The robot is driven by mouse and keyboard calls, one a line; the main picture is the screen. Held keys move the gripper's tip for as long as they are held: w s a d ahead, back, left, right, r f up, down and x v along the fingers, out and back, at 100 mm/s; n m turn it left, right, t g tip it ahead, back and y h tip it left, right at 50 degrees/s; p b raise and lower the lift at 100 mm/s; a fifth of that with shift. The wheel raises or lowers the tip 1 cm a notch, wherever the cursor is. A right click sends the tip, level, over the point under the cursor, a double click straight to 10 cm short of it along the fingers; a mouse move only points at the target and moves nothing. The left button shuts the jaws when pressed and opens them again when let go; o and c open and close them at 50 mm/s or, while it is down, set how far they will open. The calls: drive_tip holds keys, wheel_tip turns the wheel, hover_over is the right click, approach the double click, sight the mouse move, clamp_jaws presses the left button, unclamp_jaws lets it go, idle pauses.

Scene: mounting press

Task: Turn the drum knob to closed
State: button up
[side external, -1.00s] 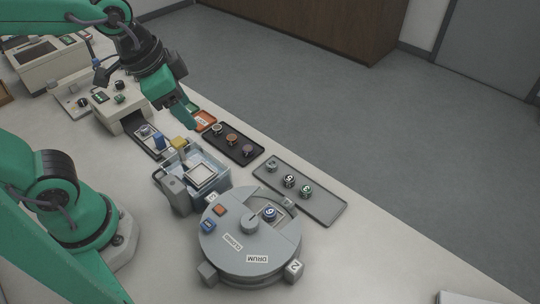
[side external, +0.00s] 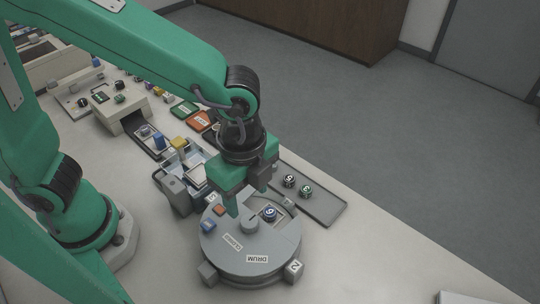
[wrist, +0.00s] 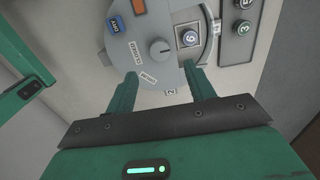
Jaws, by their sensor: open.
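The drum (side external: 262,270) is a round grey unit on the bench, with a "DRUM" label on its top. Its knob (side external: 250,224) is a small grey round knob with a dark pointer mark, and it also shows in the wrist view (wrist: 160,50). A window in the drum top shows a piece marked 6 (side external: 269,214). My gripper (side external: 247,205) is open and empty above the drum. In the wrist view its two green fingers (wrist: 160,78) are spread, with the knob beyond and between them, apart from both.
A grey tray (side external: 325,205) with numbered pieces lies behind right. The bench in front right is free.

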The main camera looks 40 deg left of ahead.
sight(249, 220)
drive_tip(key=shift+f, duration=0.1)
drive_tip(key=shift+f, duration=3.8)
drive_tip(key=shift+c, duration=0.4)
clamp_jaws()
